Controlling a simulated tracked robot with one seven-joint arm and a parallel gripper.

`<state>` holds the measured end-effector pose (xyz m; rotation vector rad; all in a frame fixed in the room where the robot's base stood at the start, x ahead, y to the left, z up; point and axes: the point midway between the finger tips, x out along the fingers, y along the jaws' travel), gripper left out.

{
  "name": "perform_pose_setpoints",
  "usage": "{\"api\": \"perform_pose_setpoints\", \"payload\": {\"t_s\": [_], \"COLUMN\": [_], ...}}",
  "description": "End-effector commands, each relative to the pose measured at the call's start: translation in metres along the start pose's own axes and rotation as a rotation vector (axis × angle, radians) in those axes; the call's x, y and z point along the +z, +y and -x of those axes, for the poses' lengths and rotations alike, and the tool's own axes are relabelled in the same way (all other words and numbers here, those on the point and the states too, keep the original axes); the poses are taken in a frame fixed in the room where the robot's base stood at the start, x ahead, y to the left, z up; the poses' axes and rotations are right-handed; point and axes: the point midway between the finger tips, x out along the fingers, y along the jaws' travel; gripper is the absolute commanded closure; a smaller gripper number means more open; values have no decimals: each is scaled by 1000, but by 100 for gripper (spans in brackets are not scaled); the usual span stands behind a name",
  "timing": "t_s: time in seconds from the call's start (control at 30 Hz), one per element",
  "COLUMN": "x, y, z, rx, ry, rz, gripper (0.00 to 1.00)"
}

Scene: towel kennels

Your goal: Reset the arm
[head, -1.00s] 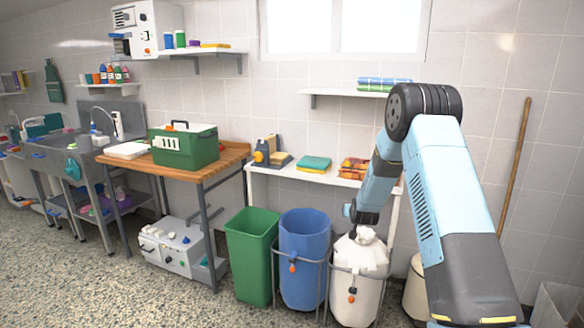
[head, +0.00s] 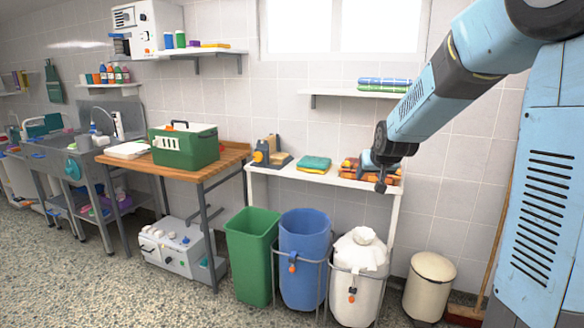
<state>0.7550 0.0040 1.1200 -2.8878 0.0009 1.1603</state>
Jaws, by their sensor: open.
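My arm comes in from the right side of the head view, bent at a dark elbow joint at the top right. The forearm slopes down to the left. My gripper (head: 382,186) is at its lower end, small and dark, in front of the right part of the white shelf table (head: 290,178) and the orange and brown towels (head: 352,166). Its fingers are too small here to make out in detail. I see nothing held in it. Whether it touches the towels cannot be told.
Below are a green bin (head: 251,255), a blue bin (head: 304,260) and a white sack (head: 358,262) in a stand. A cream pedal bin (head: 430,284) and a broom (head: 480,300) stand right. A green carrier (head: 185,146) is on the wooden table (head: 222,162). The left floor is open.

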Motion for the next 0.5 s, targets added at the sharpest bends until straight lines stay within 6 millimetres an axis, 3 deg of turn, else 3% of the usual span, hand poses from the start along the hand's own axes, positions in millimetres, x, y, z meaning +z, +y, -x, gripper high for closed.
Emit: {"api": "perform_pose_setpoints", "payload": {"t_s": [0.1,0.5], "x": [10,71], "y": [0,1], "z": [42,161], "rx": [0,3], "ry": [-26,-138], "rz": [4,17], "gripper": [42,42]}}
